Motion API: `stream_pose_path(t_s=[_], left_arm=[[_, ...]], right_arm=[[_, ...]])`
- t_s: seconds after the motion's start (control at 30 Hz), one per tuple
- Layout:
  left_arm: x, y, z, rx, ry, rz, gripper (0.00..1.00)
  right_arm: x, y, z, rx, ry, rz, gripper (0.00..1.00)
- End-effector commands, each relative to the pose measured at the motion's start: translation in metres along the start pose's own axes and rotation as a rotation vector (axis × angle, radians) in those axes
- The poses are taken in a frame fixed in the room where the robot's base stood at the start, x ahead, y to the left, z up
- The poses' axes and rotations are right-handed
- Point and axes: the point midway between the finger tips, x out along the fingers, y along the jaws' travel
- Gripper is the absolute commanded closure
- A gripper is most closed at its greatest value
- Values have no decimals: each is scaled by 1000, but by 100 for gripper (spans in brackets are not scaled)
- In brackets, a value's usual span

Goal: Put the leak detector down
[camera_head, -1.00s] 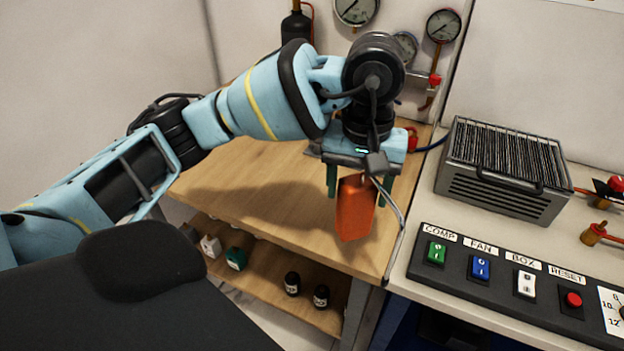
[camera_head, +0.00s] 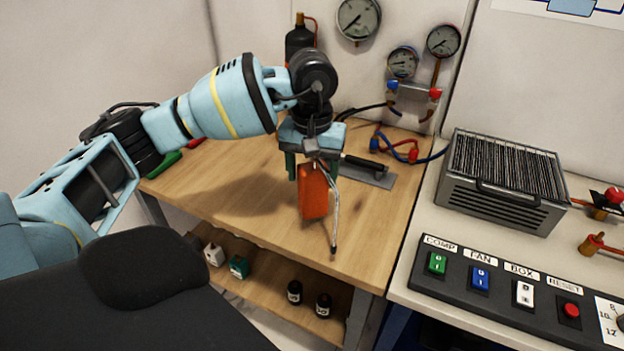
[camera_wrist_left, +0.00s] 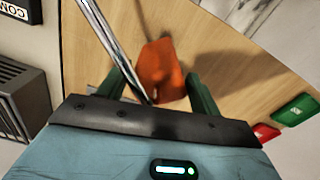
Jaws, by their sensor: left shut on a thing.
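The leak detector (camera_head: 313,191) is an orange block with a thin silvery probe that ends in a dark tip. My left gripper (camera_head: 307,172) points down and is shut on its upper part. The detector hangs over the wooden bench (camera_head: 235,203); whether its bottom touches the wood I cannot tell. In the left wrist view the orange body (camera_wrist_left: 161,70) sits between the green fingers (camera_wrist_left: 160,92), and the probe runs up to the left. My right gripper is not in view.
A flat grey tool with a black handle (camera_head: 368,178) lies behind the gripper. Red and blue hoses (camera_head: 403,150) lie at the back right of the bench. A finned grey unit (camera_head: 505,180) and a switch panel (camera_head: 495,285) stand on the right counter. The bench's front left is clear.

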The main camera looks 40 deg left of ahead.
Motion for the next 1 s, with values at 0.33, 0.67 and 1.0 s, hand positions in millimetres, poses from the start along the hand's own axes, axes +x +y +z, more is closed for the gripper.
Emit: stream_pose_path(t_s=[0.33, 0.67, 1.0], left_arm=[[23, 1, 1, 1, 1, 1, 93], [27, 1, 1, 1, -1, -1, 29], [27, 1, 1, 1, -1, -1, 14]], right_arm=[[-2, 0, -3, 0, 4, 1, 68], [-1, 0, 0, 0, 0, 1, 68], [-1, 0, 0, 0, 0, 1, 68]])
